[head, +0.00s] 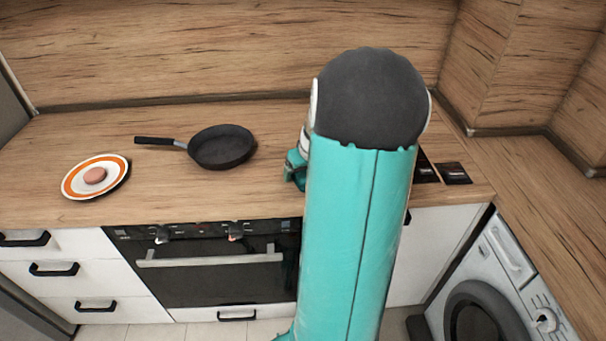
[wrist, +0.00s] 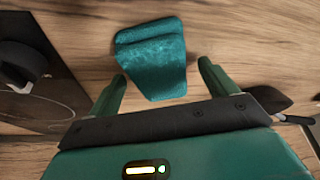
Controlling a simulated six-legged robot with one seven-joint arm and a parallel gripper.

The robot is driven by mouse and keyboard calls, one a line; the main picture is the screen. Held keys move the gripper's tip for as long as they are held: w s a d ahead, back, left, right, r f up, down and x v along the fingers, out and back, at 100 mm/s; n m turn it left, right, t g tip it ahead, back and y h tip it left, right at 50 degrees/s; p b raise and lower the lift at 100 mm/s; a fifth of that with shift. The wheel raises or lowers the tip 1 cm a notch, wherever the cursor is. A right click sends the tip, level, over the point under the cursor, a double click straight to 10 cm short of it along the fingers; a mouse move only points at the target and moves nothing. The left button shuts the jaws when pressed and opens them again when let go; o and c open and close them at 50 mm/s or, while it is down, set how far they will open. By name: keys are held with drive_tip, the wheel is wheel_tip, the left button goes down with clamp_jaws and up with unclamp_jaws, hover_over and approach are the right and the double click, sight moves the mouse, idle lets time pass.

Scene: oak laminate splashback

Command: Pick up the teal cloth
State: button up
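The teal cloth (wrist: 152,62) lies folded on the wooden worktop in the wrist view, in front of my gripper. My gripper (wrist: 162,70) is open, with one green finger on each side of the cloth's lower part. The fingers appear apart from the cloth, with nothing held between them. I cannot tell how far above the worktop the fingertips are. In the head view my arm blocks the cloth, and only a small teal part shows left of the arm.
A black frying pan (head: 222,147) and an orange-rimmed plate (head: 82,192) with a round pinkish item (head: 95,176) stand left of my arm. A dark panel (wrist: 40,95) lies left of the cloth. Dark flat squares (head: 453,173) lie right of my arm. A wooden splashback (head: 230,50) rises behind.

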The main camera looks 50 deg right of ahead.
sight(304, 172)
drive_tip(key=c, duration=1.1)
drive_tip(key=shift+r, duration=0.1)
drive_tip(key=shift+r, duration=0.2)
wheel_tip(304, 172, up, 4)
drive_tip(key=shift+s+a+f, duration=0.1)
drive_tip(key=shift+s+a, duration=0.05)
drive_tip(key=s+a+r, duration=0.9)
drive_tip(key=shift+s+a, duration=0.3)
drive_tip(key=shift+a, duration=0.05)
drive_tip(key=o, duration=0.4)
drive_tip(key=shift+c, duration=1.2)
